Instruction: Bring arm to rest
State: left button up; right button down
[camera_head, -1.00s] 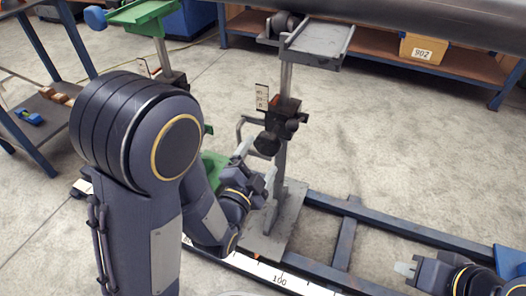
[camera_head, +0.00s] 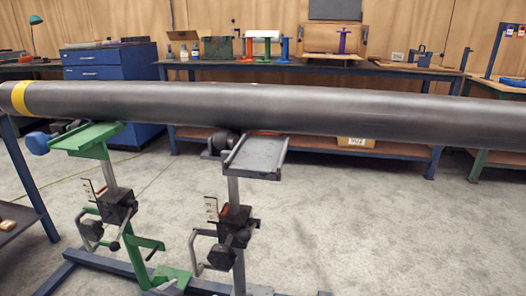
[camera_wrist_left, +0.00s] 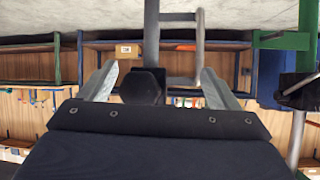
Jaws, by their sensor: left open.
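My left gripper (camera_wrist_left: 159,72) is open in the left wrist view, its two grey fingers spread apart. A dark six-sided knob (camera_wrist_left: 143,86) shows between the fingers in the picture; I cannot tell how far beyond them it is, and no contact is visible. In the head view the grey pipe stand (camera_head: 236,200) has a dark knob (camera_head: 221,257) low on its post. Its grey top plate (camera_head: 256,158) is just below the long dark pipe (camera_head: 330,108). My left arm is not clearly visible in the head view, and my right gripper is out of view.
A green stand (camera_head: 110,180) is left of the grey one, with a crank handle between them. A blue rail (camera_head: 75,268) runs along the floor. Behind are a blue drawer cabinet (camera_head: 100,75) and workbenches. Open floor (camera_head: 370,220) lies to the right.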

pick_arm(q)
jog(key=s+a+r+n+g, duration=0.2)
jog(key=s+n+g, duration=0.1)
jog(key=s, duration=0.6)
jog(key=s+a+r+n+g, duration=0.2)
jog(key=s+a+n+g, duration=0.1)
jog(key=s, duration=0.6)
notch_tip(320, 180, up, 36)
jog(key=p, duration=3.6)
jog(key=shift+w+d+p, duration=0.25)
jog(key=shift+w+p, duration=0.1)
jog(key=shift+w, duration=0.05)
jog(key=shift+f, duration=0.1)
